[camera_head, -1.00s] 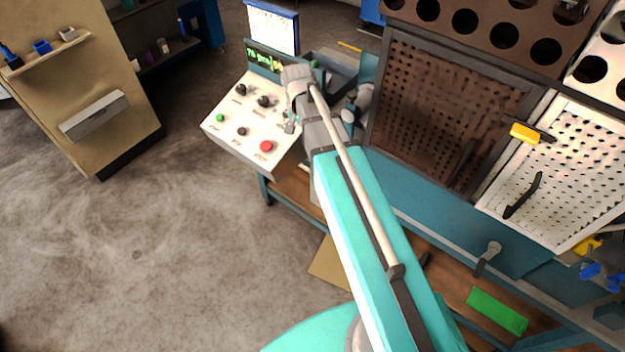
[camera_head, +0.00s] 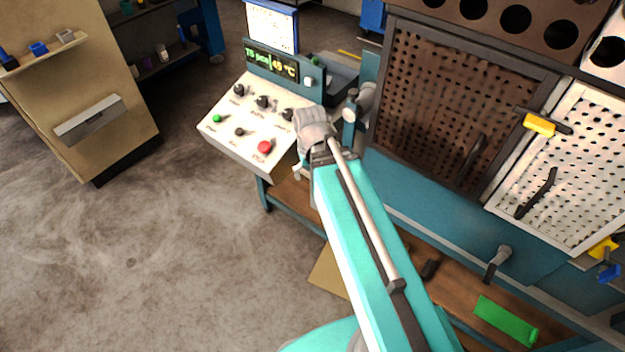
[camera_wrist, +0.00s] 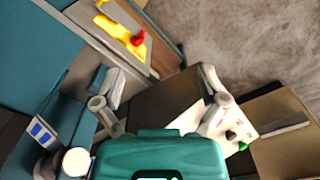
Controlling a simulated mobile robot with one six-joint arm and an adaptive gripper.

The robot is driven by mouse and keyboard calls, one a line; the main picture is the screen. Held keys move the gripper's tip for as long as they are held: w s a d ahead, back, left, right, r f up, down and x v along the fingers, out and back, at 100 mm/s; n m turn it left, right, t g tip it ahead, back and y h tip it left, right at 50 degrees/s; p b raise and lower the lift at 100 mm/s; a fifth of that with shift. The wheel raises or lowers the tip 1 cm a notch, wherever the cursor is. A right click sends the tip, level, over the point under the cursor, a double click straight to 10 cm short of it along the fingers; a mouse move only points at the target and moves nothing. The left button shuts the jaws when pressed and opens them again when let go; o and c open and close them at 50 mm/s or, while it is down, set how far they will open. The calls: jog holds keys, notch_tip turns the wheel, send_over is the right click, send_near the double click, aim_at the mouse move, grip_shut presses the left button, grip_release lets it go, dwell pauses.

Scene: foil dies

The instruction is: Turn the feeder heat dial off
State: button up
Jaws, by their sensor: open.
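The white sloped control panel (camera_head: 225,143) stands at upper centre in the head view. Its back row has a left knob (camera_head: 238,90), a middle knob (camera_head: 262,102) and a right knob (camera_head: 288,114), all black. Their labels are too small to read, so I cannot tell which is the feeder heat dial. A lit display (camera_head: 270,64) behind them shows green and pale characters, ending in °C. My gripper is just right of the panel, its fingers mostly hidden there. In the wrist view my gripper (camera_wrist: 160,85) is open and empty, with part of the panel (camera_wrist: 200,112) beyond the right finger.
A perforated brown board (camera_head: 440,105) stands right of my arm. Open floor (camera_head: 160,240) lies left of the panel.

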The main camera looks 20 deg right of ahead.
jog(key=shift+s+f, duration=0.25)
jog(key=shift+s, duration=0.3)
jog(key=shift+d, duration=0.1)
